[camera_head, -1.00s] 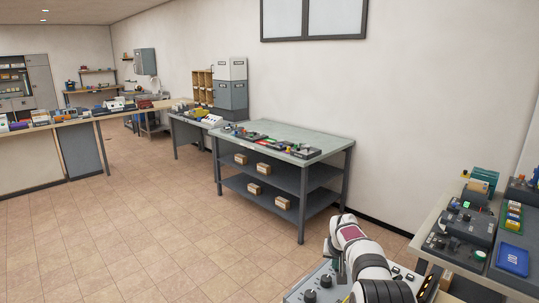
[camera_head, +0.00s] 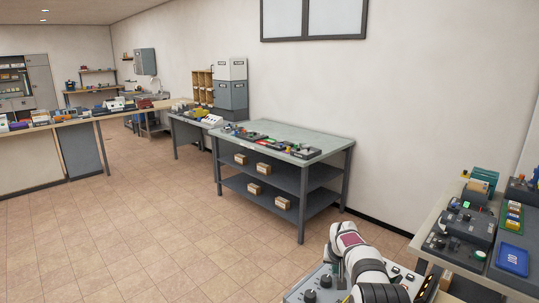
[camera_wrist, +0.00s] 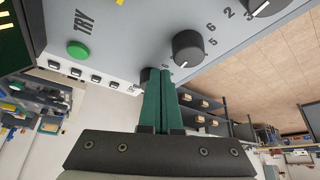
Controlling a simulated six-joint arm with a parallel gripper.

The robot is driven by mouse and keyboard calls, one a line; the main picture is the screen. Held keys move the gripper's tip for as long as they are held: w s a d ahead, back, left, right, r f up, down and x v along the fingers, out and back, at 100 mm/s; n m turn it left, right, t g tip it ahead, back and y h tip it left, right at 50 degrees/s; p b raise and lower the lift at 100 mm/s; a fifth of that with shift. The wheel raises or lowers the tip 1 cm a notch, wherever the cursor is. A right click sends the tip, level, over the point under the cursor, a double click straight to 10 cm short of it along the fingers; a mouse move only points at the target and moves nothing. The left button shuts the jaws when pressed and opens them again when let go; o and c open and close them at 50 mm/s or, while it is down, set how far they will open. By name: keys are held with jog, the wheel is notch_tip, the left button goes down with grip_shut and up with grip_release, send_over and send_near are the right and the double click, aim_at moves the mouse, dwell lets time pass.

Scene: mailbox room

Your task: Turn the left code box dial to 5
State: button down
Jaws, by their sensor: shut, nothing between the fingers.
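The grey code box panel (camera_wrist: 120,35) fills the top of the wrist view, and part of the box (camera_head: 322,270) shows at the bottom of the head view. A black dial (camera_wrist: 188,47) sits right of my fingertips, with 5 and 6 beside it. Another dial (camera_wrist: 268,5) is cut off at the top, near 2 and 3. A third dark knob is mostly hidden behind the fingertips. I cannot tell which is the left dial or what each is set to. My gripper (camera_wrist: 163,72) has its green fingers shut and empty at the partly hidden knob; contact is unclear.
A green button (camera_wrist: 78,49) marked TRY and a row of small switches (camera_wrist: 96,77) lie left of my fingers. In the head view, a side table with control boxes (camera_head: 463,230) and a blue tray (camera_head: 512,259) stands to the right. The floor (camera_head: 150,235) to the left is clear.

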jog(key=shift+s+d, duration=0.2)
jog(key=shift+d, duration=0.25)
jog(key=shift+d, duration=0.55)
dwell(0.4)
jog(key=shift+s, duration=0.15)
jog(key=shift+s+r, duration=0.1)
jog(key=shift+s, duration=0.2)
notch_tip(320, 180, up, 6)
jog(key=shift+f, duration=0.1)
